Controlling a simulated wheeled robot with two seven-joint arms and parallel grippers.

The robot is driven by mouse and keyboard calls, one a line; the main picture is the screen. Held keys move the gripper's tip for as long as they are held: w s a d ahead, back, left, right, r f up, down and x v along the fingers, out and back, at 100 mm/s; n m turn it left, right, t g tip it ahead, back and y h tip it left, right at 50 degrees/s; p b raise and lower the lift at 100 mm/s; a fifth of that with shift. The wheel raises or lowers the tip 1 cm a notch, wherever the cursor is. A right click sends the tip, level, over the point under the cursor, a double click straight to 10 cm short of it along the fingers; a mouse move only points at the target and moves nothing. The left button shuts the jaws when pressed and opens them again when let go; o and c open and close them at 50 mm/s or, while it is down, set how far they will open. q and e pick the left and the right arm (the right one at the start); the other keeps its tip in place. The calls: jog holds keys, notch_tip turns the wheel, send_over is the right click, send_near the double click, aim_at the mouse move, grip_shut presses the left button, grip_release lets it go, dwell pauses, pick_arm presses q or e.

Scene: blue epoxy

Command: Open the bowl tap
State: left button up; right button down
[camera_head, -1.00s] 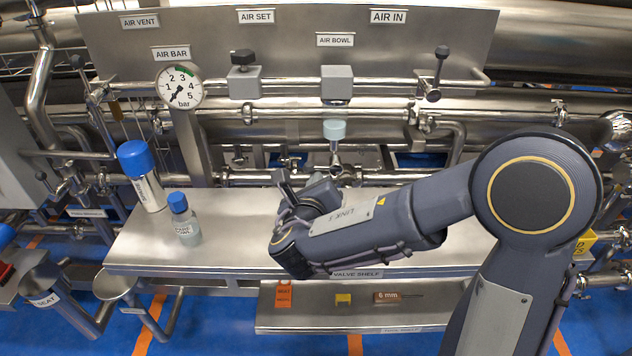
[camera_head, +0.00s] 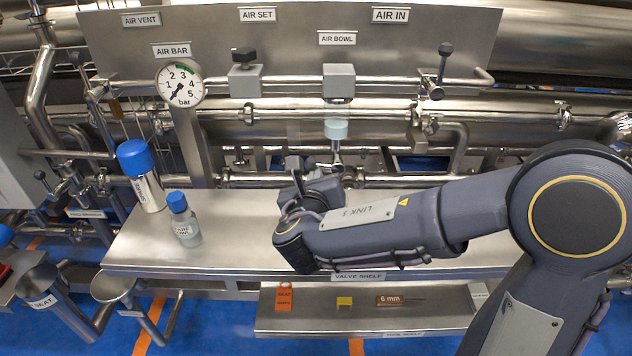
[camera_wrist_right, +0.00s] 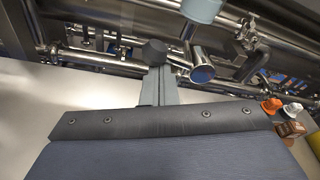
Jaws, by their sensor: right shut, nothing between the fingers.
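The pale blue bowl (camera_head: 336,129) hangs under the grey block (camera_head: 338,80) below the AIR BOWL label. A metal stem (camera_head: 336,150) runs down from it; I cannot make out a separate tap handle there. In the right wrist view the bowl (camera_wrist_right: 202,9) is at the top edge, with an open metal pipe end (camera_wrist_right: 203,74) below it. My right gripper (camera_head: 294,163) is shut and empty, low and left of the stem, above the shelf. Its grey fingers with a dark tip (camera_wrist_right: 154,52) show left of the pipe end, apparently apart from it. My left gripper is out of view.
A large blue-capped bottle (camera_head: 148,180) and a small one (camera_head: 183,220) stand on the left of the metal valve shelf (camera_head: 240,240). A pressure gauge (camera_head: 180,84) is above. A lower shelf (camera_head: 370,320) holds small items. Pipes run behind the bowl.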

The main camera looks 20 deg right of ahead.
jog(key=shift+s+d+r+m+t+y+b, duration=0.15)
jog(key=shift+d+r+m+t+y+b, duration=0.45)
jog(key=shift+m+b, duration=1.85)
jog(key=shift+s+d+r+m+t+y+b, duration=0.1)
jog(key=shift+d+r+m+y+b, duration=0.25)
jog(key=shift+r+m+y+b, duration=1.35)
jog(key=shift+s+d+r+m+t+h+b, duration=0.35)
jog(key=shift+m+b, duration=1.9)
jog(key=shift+b, duration=1.9)
jog(key=shift+w+d, duration=0.1)
jog(key=shift+w, duration=0.1)
jog(key=shift+f, duration=0.1)
